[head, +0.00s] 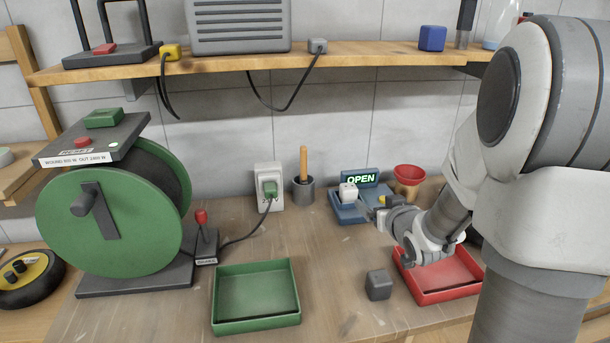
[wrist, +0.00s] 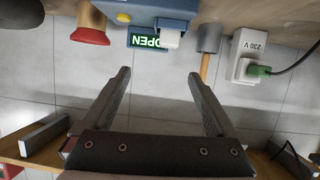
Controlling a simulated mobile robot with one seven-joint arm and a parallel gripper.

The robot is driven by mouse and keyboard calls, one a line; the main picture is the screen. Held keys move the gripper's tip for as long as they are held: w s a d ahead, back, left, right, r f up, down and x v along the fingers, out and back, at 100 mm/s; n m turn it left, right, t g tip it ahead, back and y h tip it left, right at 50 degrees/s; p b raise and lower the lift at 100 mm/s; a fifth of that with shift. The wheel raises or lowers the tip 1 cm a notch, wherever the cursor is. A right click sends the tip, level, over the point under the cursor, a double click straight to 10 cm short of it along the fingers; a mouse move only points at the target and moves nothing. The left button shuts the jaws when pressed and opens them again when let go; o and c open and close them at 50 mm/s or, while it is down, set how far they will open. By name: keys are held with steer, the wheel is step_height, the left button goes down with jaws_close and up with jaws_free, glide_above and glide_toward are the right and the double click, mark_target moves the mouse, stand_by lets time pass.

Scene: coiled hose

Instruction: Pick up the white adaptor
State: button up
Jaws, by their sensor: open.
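The white adaptor (head: 348,192) sits on a blue unit (head: 345,213) with a lit OPEN sign at the back of the bench. In the upside-down wrist view the adaptor (wrist: 171,36) shows on the blue unit (wrist: 186,10), beyond the fingertips and roughly between their lines. My gripper (head: 374,212) is just right of the blue unit in the head view. In the wrist view my gripper (wrist: 158,75) has its two fingers wide apart with nothing between them. The adaptor's lower end is hard to make out.
A red funnel (head: 408,175) stands right of the blue unit. A wooden-handled tool in a grey cup (head: 303,190) and a 230 V socket (head: 268,178) stand left. Green tray (head: 256,323), grey cube (head: 378,285) and red tray (head: 446,293) lie in front. A shelf (head: 350,61) runs above.

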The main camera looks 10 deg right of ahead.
mark_target(351, 189)
steer(key=shift+t+y, duration=0.4)
steer(key=shift+y, duration=0.1)
steer(key=x, duration=0.6)
steer(key=f+x, duration=0.1)
steer(key=x, duration=0.5)
steer(key=a+x, duration=0.1)
steer(key=x, duration=0.5)
steer(key=shift+w+f+b, duration=0.15)
steer(key=shift+f+b, duration=0.2)
steer(key=shift+b, duration=0.05)
steer(key=c, duration=1.4)
jaws_close()
steer(key=shift+r, duration=0.15)
